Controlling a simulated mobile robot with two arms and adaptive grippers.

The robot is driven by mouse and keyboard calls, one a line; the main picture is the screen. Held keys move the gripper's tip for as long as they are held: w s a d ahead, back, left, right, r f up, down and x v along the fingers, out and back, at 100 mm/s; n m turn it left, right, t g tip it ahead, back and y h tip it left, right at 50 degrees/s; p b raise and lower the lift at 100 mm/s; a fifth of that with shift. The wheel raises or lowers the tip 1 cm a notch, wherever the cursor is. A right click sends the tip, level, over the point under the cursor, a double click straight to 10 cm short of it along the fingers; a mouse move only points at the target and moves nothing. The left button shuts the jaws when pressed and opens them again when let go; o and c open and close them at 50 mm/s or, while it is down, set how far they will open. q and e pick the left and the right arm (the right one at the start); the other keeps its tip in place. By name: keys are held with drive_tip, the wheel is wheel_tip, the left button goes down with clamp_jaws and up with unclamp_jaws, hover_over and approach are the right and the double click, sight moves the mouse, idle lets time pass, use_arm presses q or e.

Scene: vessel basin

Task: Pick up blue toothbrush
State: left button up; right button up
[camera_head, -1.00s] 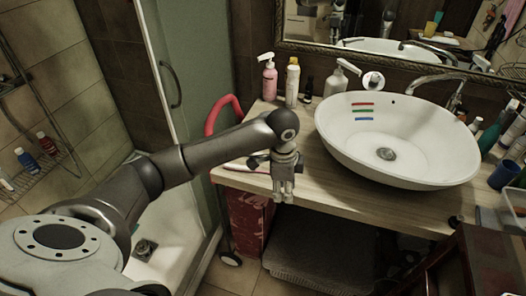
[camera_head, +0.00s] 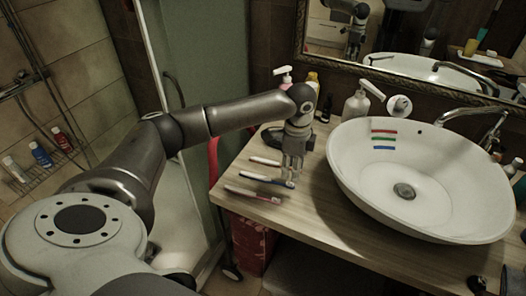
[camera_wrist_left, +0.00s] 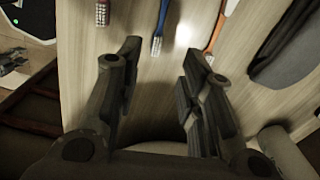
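The blue toothbrush (camera_head: 272,178) lies on the wooden counter between a red toothbrush (camera_head: 252,194) and another pale-handled one (camera_head: 264,161). In the left wrist view the blue toothbrush (camera_wrist_left: 161,22) points its bristle head towards my fingers, just beyond the tips. My left gripper (camera_head: 290,180) points down over the bristle end of the brushes. The left wrist view shows its two fingers apart (camera_wrist_left: 164,50), with bare counter between them. It holds nothing. A red-handled brush (camera_wrist_left: 102,12) and an orange one (camera_wrist_left: 214,36) lie on either side there. My right gripper is not in view.
A white basin (camera_head: 340,165) stands close right of the gripper, with coloured stripes on its inner wall. A white pump bottle (camera_head: 356,106) stands behind. A dark object (camera_head: 272,134) lies behind the brushes. Bare counter (camera_head: 305,212) lies in front.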

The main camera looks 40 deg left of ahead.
sight(287, 183)
use_arm(q)
drive_tip(key=shift+f, duration=0.35)
drive_tip(key=f, duration=0.1)
drive_tip(key=f+p, duration=0.1)
drive_tip(key=f, duration=0.1)
drive_tip(key=s+a+f, duration=0.1)
drive_tip(key=f, duration=0.1)
drive_tip(key=shift+p, duration=0.3)
drive_tip(key=shift+w+d+f, duration=0.1)
drive_tip(key=shift+w+f, duration=0.05)
drive_tip(key=shift+w, duration=0.05)
drive_tip(key=shift+c, duration=0.2)
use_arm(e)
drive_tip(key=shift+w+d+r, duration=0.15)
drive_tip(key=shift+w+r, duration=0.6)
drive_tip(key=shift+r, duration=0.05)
use_arm(q)
clamp_jaws()
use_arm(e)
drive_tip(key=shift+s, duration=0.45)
